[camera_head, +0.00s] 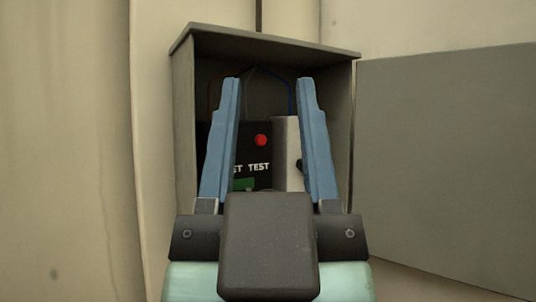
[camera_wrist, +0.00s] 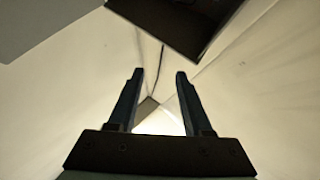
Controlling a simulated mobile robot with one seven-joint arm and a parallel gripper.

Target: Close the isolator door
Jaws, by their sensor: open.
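The isolator door (camera_head: 440,165) is a flat grey panel that stands open to the right of the grey isolator box (camera_head: 182,125). The box is mounted at the wall, and its open front shows the inside. My gripper (camera_head: 268,82) is open and empty, with two blue fingers. In the head view it overlaps the box opening, left of the door and apart from it. In the wrist view the gripper (camera_wrist: 157,72) is also open with nothing between the fingers. A grey panel shows there at the upper left, perhaps the door. My gripper hides the lower part of the box.
Inside the box are a black unit with a red button (camera_head: 261,140), a pale block (camera_head: 286,150) and red and blue wires. Cream walls (camera_head: 75,150) surround the box. A dark box shape (camera_wrist: 175,20) hangs at the top of the wrist view.

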